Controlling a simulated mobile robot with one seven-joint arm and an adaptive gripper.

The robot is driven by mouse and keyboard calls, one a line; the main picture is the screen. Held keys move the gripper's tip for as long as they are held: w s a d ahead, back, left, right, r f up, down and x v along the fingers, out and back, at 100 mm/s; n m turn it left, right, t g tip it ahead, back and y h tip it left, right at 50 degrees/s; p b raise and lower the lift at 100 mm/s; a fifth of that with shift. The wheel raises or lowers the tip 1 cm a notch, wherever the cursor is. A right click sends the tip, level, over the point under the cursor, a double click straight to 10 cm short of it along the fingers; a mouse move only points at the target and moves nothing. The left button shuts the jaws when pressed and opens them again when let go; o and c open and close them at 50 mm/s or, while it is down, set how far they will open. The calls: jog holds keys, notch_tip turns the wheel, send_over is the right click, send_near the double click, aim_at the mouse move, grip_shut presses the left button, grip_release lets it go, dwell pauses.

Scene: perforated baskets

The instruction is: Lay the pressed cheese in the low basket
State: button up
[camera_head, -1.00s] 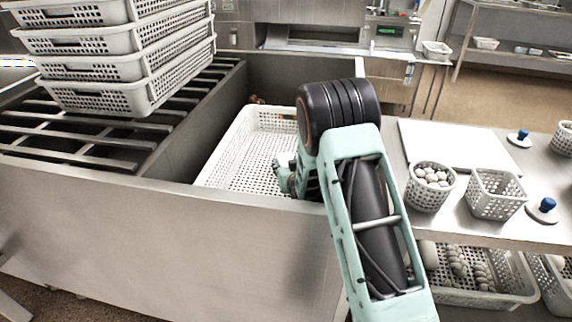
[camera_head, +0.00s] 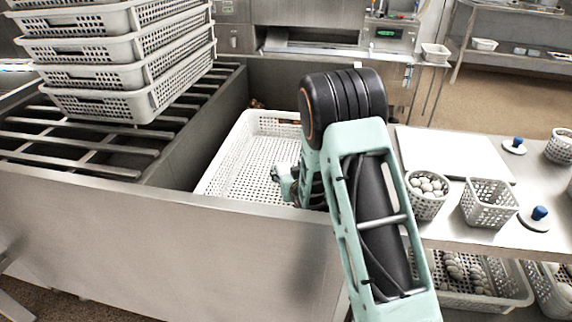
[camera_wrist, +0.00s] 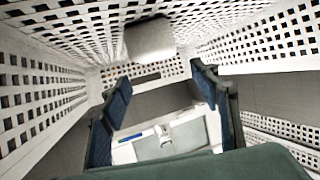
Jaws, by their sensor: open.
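The low basket (camera_head: 222,160) is a wide white perforated tray inside the steel basin in the head view. Its perforated surfaces (camera_wrist: 38,85) fill much of the wrist view. A pale, rounded block that looks like the pressed cheese (camera_wrist: 150,40) shows against the perforated surface at the top of the wrist view. My gripper (camera_wrist: 162,82) is open, its two dark blue fingers spread apart. The block lies beyond the fingertips and looks apart from them. In the head view my arm hides most of the gripper, and the cheese is not visible there.
Stacked white baskets (camera_head: 95,75) stand on a slatted rack at left. The basin's steel front wall (camera_head: 170,235) rises before the basket. At right, a steel table holds a white board (camera_head: 452,152), a small basket of pale balls (camera_head: 427,205) and an empty one (camera_head: 487,208).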

jog(key=shift+v, duration=1.75)
